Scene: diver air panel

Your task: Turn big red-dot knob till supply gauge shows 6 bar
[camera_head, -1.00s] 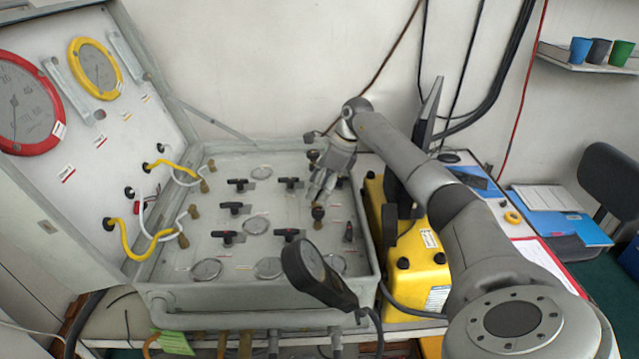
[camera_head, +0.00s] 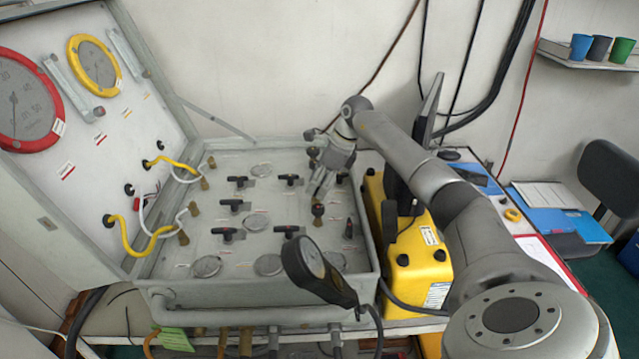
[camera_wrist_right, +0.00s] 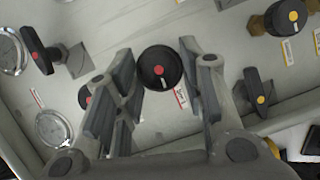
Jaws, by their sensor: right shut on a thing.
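The big black knob with a red dot (camera_wrist_right: 160,68) sits between the fingers of my right gripper (camera_wrist_right: 161,75) in the right wrist view. The gripper is shut on it, and a white mark shows on the knob's rim. In the head view the right gripper (camera_head: 319,196) reaches down to this knob (camera_head: 317,210) on the right half of the panel. Several round gauges lie in the panel, one of them front left (camera_head: 206,267). Which one is the supply gauge, and its reading, I cannot tell. My left gripper is not in view.
Black T-handles (camera_head: 228,235) stand left of the knob. Yellow-dot knobs (camera_wrist_right: 286,17) are nearby. The open lid carries red-rimmed (camera_head: 28,105) and yellow-rimmed (camera_head: 94,66) gauges. A yellow case (camera_head: 415,265) stands right.

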